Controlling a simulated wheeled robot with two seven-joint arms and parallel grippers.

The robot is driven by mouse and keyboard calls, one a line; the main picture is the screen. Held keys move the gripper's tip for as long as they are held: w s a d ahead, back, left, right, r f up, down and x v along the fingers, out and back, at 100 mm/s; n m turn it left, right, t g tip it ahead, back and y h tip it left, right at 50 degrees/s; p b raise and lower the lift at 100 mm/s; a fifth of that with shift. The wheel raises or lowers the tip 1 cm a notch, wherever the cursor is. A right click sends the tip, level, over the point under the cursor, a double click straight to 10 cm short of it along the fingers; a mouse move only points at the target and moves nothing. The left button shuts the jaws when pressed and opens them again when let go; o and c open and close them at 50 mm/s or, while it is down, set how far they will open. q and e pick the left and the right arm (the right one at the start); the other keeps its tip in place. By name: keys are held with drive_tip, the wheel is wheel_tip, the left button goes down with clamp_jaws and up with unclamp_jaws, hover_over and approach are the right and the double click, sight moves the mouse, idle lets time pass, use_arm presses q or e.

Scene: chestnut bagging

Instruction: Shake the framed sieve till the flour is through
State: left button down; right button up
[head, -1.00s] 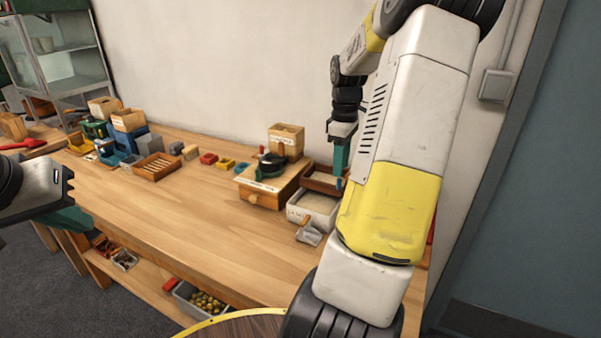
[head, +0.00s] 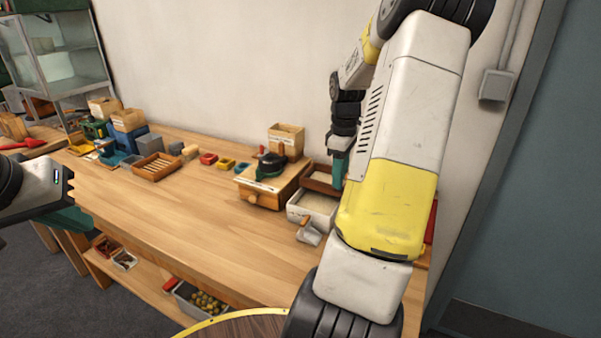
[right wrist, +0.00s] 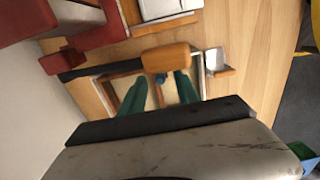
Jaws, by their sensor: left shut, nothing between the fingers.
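A brown wooden frame (head: 319,178), apparently the sieve, is at the right end of the bench, behind a pale tray (head: 299,212) with whitish contents. My right gripper (head: 338,168) points down beside the frame. In the right wrist view, its two teal fingers (right wrist: 160,82) stand apart over a wooden frame (right wrist: 117,84) with pale contents. Their tips are near an orange wooden handle (right wrist: 166,57); whether they grip it is unclear. My left gripper (head: 72,214) is shut and empty at the left, away from the sieve.
A metal scoop (head: 310,236) lies in front of the tray. A wooden drawer box (head: 262,190) with a dark-handled device on top stands left of it. A slatted wooden tray (head: 155,167) and small bins are further left. The front middle of the bench (head: 180,220) is clear.

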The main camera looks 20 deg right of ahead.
drive_tip(key=shift+f, duration=0.15)
drive_tip(key=shift+f, duration=0.8)
clamp_jaws()
